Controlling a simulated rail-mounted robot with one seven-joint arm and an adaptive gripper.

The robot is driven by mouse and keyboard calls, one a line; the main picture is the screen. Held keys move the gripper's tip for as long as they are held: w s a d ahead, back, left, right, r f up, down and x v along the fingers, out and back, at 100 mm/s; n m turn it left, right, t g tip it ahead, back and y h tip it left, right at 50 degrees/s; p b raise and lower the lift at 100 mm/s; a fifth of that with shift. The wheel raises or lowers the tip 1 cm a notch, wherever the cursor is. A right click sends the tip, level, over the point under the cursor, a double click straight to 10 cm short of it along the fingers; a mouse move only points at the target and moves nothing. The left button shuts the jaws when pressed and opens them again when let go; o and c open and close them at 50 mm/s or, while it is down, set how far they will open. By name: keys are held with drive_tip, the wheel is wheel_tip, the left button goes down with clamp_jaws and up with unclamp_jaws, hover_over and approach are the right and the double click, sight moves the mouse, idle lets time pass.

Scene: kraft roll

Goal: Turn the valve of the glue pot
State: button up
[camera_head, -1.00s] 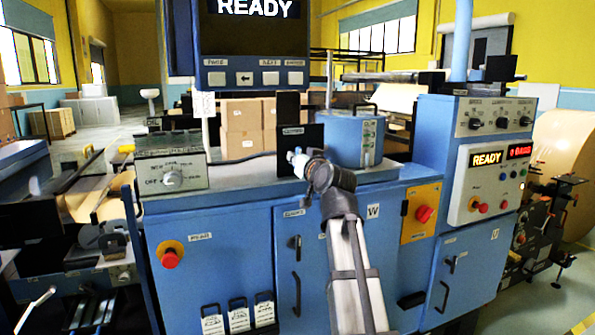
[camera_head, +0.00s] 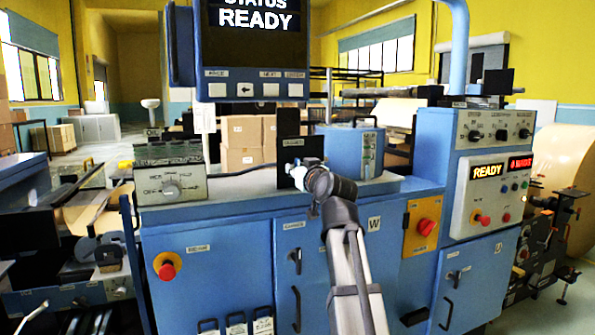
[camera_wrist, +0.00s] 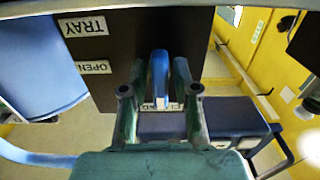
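A blue box-shaped pot (camera_head: 354,150) with a top handle stands on the blue cabinet's worktop; it looks like the glue pot. A dark upright plate (camera_head: 289,150) stands to its left. In the wrist view the plate (camera_wrist: 125,50) carries labels reading TRAY and OPEN, and a third label is partly hidden. A blue lever (camera_wrist: 160,76), apparently the valve handle, stands out in front of it. My gripper (camera_wrist: 159,92) is open, with one finger on each side of the lever and narrow gaps showing. In the head view my gripper (camera_head: 298,174) is at the plate, and its fingertips are hard to make out.
A control box with a knob (camera_head: 170,186) sits left on the worktop. A monitor (camera_head: 252,50) hangs above. A red button on a yellow plate (camera_head: 426,227) and a taller control cabinet (camera_head: 490,190) stand to the right. A large kraft roll (camera_head: 562,160) is at far right.

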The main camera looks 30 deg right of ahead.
idle(0.3)
drive_tip(key=s, duration=1.2)
drive_tip(key=shift+a, duration=0.45)
